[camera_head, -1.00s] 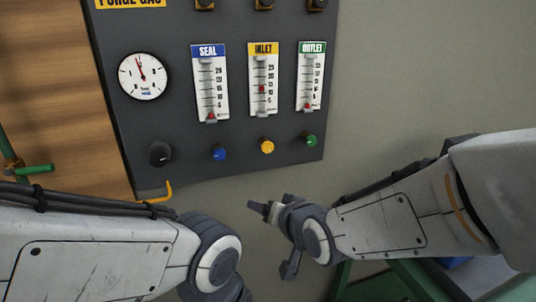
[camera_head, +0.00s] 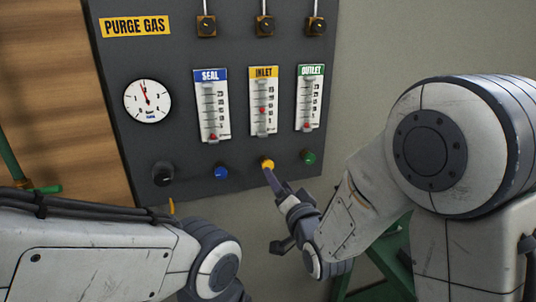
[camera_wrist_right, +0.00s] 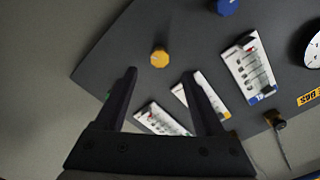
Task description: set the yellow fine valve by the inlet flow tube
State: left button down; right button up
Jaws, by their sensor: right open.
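The yellow fine valve (camera_head: 267,164) is a small round knob on the dark panel, below the inlet flow tube (camera_head: 263,122). The inlet tube has a yellow label, and its red float sits a little below mid-scale. My right gripper (camera_head: 272,177) is at the yellow knob, its tips overlapping the knob's lower edge. In the right wrist view my right gripper (camera_wrist_right: 159,73) is open and empty. The yellow knob (camera_wrist_right: 159,58) shows beyond and between its fingertips; contact cannot be told. One finger partly hides the inlet tube there. My left gripper is out of view.
The blue knob (camera_head: 221,172) and green knob (camera_head: 309,157) flank the yellow one closely. A black knob (camera_head: 162,174) and round gauge (camera_head: 148,101) are farther left. The seal tube (camera_head: 212,108) and outlet tube (camera_head: 309,100) flank the inlet tube.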

aim_at(268, 165)
pick_arm(q)
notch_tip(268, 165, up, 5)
jog(key=p, duration=0.3)
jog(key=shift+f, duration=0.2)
pick_arm(e)
jog(key=x, duration=0.8)
jog(key=shift+w+f, duration=0.1)
grip_shut()
